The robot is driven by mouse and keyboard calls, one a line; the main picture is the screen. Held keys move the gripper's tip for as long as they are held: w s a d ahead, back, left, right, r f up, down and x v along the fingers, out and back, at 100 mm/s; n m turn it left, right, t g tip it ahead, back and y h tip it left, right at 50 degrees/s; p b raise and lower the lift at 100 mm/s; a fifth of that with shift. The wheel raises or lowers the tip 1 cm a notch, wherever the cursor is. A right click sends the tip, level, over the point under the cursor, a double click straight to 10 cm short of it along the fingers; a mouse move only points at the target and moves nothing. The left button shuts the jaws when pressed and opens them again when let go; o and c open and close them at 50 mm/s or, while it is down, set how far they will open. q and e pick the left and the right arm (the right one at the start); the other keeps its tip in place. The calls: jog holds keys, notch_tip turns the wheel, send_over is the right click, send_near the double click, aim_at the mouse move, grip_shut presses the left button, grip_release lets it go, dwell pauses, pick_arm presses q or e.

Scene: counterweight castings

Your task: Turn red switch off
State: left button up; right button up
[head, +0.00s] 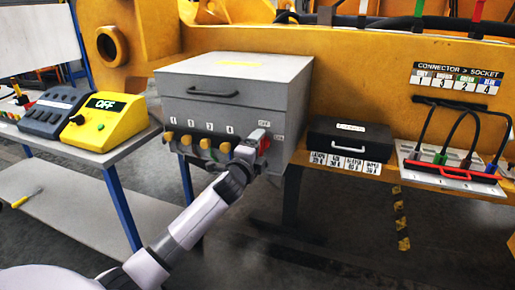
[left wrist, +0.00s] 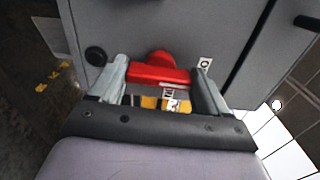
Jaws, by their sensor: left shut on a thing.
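The red switch (head: 265,144) sits at the right end of the front of a grey box (head: 240,75). Small labels stand around it; one above it appears to read OFF. My left gripper (head: 254,143) is at the switch, covering part of it in the head view. In the left wrist view, the red switch (left wrist: 158,75) shows as a bar with a round hub, between the two fingertips of my left gripper (left wrist: 160,72). The fingers are shut on the bar's ends. My right gripper is not in view.
Several yellow knobs (head: 187,140) line the box front left of the switch. A yellow box (head: 105,122) with an OFF display stands on the left table. A black case (head: 350,139) and a cable panel (head: 455,176) are at right.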

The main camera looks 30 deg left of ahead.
pick_arm(q)
jog(key=shift+n, duration=0.4)
jog(key=o, duration=1)
jog(key=shift+v, duration=3.6)
jog(key=s+d+f+n+g+h, duration=0.2)
jog(key=s+d+f+n, duration=0.2)
jog(key=s+d+f, duration=0.2)
jog(key=s+d+f+n+g+h+p, duration=0.1)
jog(key=s+d+f+n, duration=0.3)
jog(key=s+f, duration=0.7)
jog(key=s+d+f+n+g+h, duration=0.3)
jog(key=s+d+f+n+g, duration=0.1)
jog(key=s+d+f, duration=0.4)
jog(key=shift+s+f+n, duration=0.2)
jog(key=shift+s+f, duration=0.1)
jog(key=shift+s, duration=0.25)
jog(key=shift+s+f+n, duration=0.2)
jog(key=shift+s+f, duration=0.1)
jog(key=shift+s, duration=0.25)
